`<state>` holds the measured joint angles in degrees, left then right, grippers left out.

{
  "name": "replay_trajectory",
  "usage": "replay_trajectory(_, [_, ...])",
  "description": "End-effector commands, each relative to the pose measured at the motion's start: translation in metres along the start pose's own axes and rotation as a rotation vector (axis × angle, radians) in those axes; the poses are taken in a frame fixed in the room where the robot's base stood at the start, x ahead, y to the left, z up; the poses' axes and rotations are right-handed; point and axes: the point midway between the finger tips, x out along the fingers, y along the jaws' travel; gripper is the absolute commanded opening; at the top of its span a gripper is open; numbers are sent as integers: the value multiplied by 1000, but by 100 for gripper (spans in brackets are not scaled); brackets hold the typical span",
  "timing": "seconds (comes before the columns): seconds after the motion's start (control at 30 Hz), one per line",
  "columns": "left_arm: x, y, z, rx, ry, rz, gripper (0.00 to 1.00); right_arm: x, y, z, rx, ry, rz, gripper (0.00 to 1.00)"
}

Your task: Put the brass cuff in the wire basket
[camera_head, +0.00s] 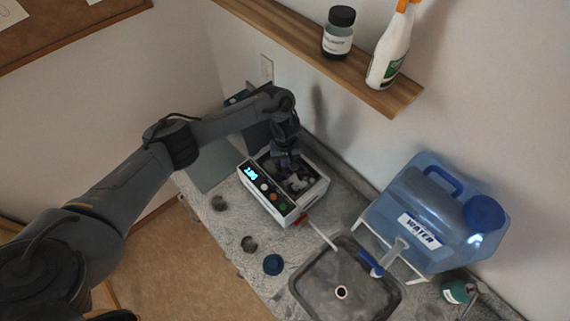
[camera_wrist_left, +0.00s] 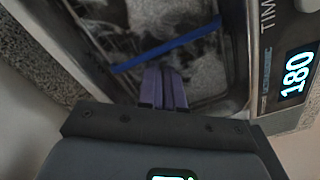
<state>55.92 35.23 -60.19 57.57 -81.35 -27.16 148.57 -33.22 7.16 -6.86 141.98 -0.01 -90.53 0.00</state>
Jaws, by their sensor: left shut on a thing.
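The ultrasonic cleaner (camera_head: 283,206) stands on the counter with its tank open and a lit "180" display. The wire basket (camera_wrist_left: 205,95) is inside the tank, with a blue handle bar (camera_wrist_left: 190,40) across it. My left gripper (camera_head: 287,166) reaches down into the tank; in the left wrist view its purple fingers (camera_wrist_left: 164,72) are close together at the blue bar and appear shut on it. I cannot tell which is the brass cuff. My right gripper is out of view.
A small blue round thing (camera_head: 272,264) lies near the sink (camera_head: 392,306). A big blue water jug (camera_head: 430,200) stands behind the sink. A wooden shelf (camera_head: 300,45) above holds a dark jar (camera_head: 339,33) and a spray bottle (camera_head: 390,48). The counter left of the cleaner is mostly free.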

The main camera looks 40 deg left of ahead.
Motion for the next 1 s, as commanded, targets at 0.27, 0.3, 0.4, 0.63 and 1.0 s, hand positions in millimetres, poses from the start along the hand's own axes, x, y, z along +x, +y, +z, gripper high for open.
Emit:
replay_trajectory(0.27, [10, 0, 0, 0, 1, 1, 0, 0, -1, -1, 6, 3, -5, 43])
replay_trajectory(0.3, [10, 0, 0, 0, 1, 1, 0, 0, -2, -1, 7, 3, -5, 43])
replay_trajectory(0.4, [11, 0, 0, 0, 0, 1, 0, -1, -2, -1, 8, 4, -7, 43])
replay_trajectory(0.63, [13, 0, 0, 1, 0, 0, 16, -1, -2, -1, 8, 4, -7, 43])
replay_trajectory(1.0, [6, 0, 0, 0, 1, 1, 16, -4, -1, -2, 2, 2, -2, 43])
